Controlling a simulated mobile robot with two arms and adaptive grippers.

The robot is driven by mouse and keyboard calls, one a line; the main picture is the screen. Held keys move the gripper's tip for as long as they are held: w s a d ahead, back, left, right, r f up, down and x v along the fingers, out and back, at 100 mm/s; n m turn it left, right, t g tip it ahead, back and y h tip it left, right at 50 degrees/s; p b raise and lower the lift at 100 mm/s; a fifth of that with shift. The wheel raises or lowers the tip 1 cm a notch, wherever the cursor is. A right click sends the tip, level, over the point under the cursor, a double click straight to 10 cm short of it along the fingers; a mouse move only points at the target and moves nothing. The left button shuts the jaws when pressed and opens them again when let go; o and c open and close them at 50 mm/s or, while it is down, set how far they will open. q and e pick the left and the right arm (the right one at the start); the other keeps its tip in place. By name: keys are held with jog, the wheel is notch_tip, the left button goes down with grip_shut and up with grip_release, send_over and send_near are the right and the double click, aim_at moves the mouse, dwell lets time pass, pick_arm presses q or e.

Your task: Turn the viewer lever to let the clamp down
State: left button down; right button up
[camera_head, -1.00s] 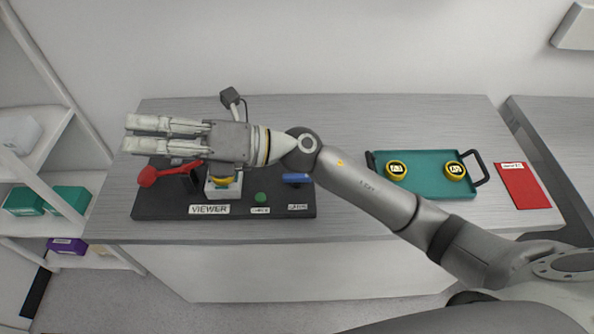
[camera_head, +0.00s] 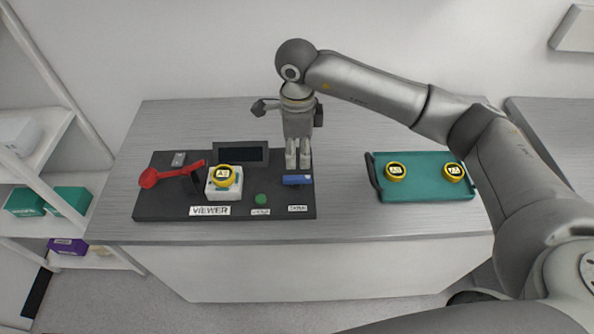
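The viewer is a black base (camera_head: 165,208) with a "VIEWER" label. A blue lever (camera_head: 297,180) lies crosswise at its right end, above a small label too small to read. A red arm (camera_head: 180,171) with a round red end slants beside a black post at the left. A yellow-rimmed round part (camera_head: 223,177) sits on a white block (camera_head: 218,191) on the base. My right gripper (camera_head: 298,166) points down, its fingertips just behind the blue lever; contact is unclear. Its two fingers are close together, with nothing visible between them. My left gripper is out of view.
A dark screen (camera_head: 240,155) stands at the back of the base, and a green button (camera_head: 261,199) lies left of the blue lever. A teal tray (camera_head: 425,190) with two yellow-rimmed round parts stands right. The table between base and tray is clear.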

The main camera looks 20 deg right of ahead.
aim_at(297, 177)
notch_tip(297, 177, down, 7)
jog(key=shift+f+p, duration=0.1)
jog(key=shift+p, duration=1.1)
jog(key=shift+f, duration=0.7)
grip_shut()
